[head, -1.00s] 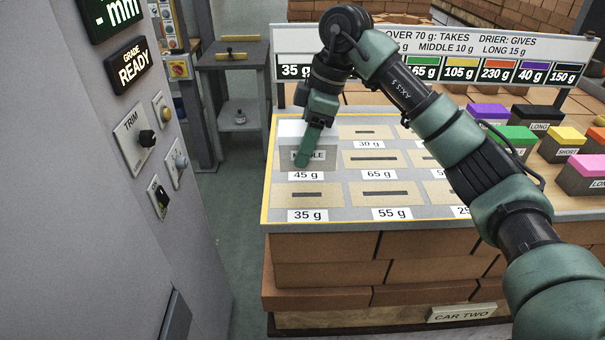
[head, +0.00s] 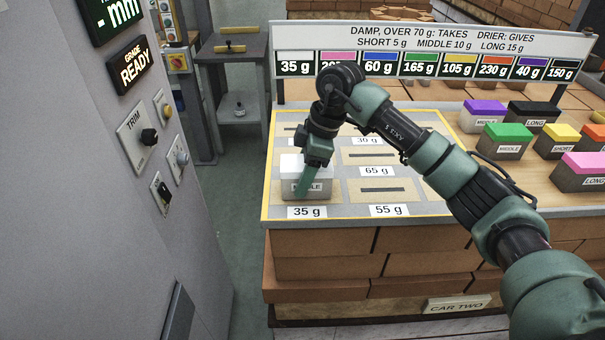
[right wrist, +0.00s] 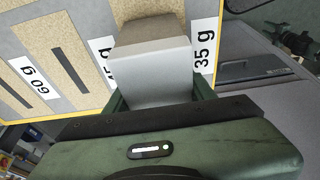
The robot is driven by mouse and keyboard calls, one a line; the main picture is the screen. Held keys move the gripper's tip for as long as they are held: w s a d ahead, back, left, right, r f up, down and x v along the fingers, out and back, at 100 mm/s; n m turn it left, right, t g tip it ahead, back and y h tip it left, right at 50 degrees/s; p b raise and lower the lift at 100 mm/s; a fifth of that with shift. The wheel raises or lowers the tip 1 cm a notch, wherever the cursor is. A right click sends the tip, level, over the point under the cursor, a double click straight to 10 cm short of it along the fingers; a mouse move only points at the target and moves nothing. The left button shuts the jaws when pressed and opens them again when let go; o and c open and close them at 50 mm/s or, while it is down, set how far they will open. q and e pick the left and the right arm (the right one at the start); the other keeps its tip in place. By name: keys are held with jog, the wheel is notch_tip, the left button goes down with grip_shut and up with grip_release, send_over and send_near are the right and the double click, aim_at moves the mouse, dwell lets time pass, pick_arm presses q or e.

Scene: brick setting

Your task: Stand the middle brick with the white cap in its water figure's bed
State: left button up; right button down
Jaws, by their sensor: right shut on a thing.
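The middle brick, grey with a white cap (head: 291,163) and a MIDDLE label, is upright at the front left of the slotted board. My right gripper (head: 304,183) is shut on it from above, one green finger across its front. The brick is at the tan 35 g bed (head: 335,190), behind that bed's label (head: 307,211). Whether its base touches the bed cannot be told. The right wrist view shows the white cap (right wrist: 155,88) between the fingers, beside a 35 g label (right wrist: 206,60). My left gripper is out of view.
The sign (head: 430,50) shows white as 35 g and MIDDLE as 10 g. The 55 g bed (head: 378,190) to the right is empty. Several other capped bricks, such as the green one (head: 505,140), stand further right. A grey panel (head: 140,200) rises at left.

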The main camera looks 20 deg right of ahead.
jog(key=c, duration=0.5)
grip_release()
jog(key=shift+f, duration=0.1)
jog(key=shift+s, duration=0.1)
jog(key=shift+r, duration=0.25)
jog(key=b+v, duration=0.3)
jog(key=v, duration=0.8)
jog(key=shift+d+r, duration=0.2)
jog(key=shift+r, duration=0.2)
jog(key=shift+f, duration=0.1)
